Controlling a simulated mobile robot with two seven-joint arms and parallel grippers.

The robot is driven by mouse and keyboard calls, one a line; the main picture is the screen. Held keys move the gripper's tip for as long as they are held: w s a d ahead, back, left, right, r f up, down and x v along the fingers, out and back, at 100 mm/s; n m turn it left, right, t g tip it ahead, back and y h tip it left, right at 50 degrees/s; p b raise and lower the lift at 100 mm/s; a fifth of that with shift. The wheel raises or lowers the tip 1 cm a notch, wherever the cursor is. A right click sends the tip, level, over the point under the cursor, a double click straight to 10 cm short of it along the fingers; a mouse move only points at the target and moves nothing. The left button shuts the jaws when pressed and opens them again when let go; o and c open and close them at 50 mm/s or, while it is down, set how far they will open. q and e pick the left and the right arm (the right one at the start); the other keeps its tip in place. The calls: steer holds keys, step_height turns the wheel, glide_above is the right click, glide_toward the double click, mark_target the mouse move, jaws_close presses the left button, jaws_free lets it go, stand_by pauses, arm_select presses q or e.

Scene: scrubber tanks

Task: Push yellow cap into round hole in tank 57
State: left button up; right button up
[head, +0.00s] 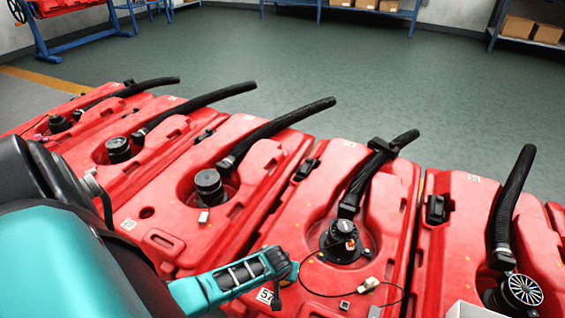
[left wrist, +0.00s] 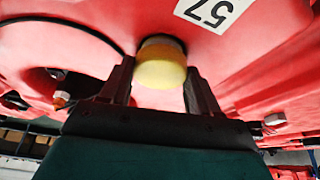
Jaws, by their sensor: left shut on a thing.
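The yellow cap (left wrist: 161,66) sits between the two fingers of my left gripper (left wrist: 160,85), which is shut on it. In the left wrist view the cap's far end is against or very near the red surface of tank 57 (left wrist: 265,65). The cap covers that spot, so I cannot see the round hole or tell whether the cap is in it. The white 57 label (left wrist: 214,12) is just beyond the cap. In the head view my left gripper (head: 288,270) is low over the tank's near end, by the label (head: 265,295). My right gripper is not in view.
Several red tanks stand in a row, with black hoses and round black fittings. On tank 57 a black fitting (head: 341,240) with a hose (head: 375,170) rises behind the gripper. A thin black cable (head: 345,294) loops to the right of it. Green floor (head: 300,70) is open behind.

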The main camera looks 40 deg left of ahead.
arm_select(q)
steer(key=shift+f, duration=0.55)
steer(key=shift+c, duration=0.9)
steer(key=o, duration=1.4)
steer(key=shift+o, duration=0.2)
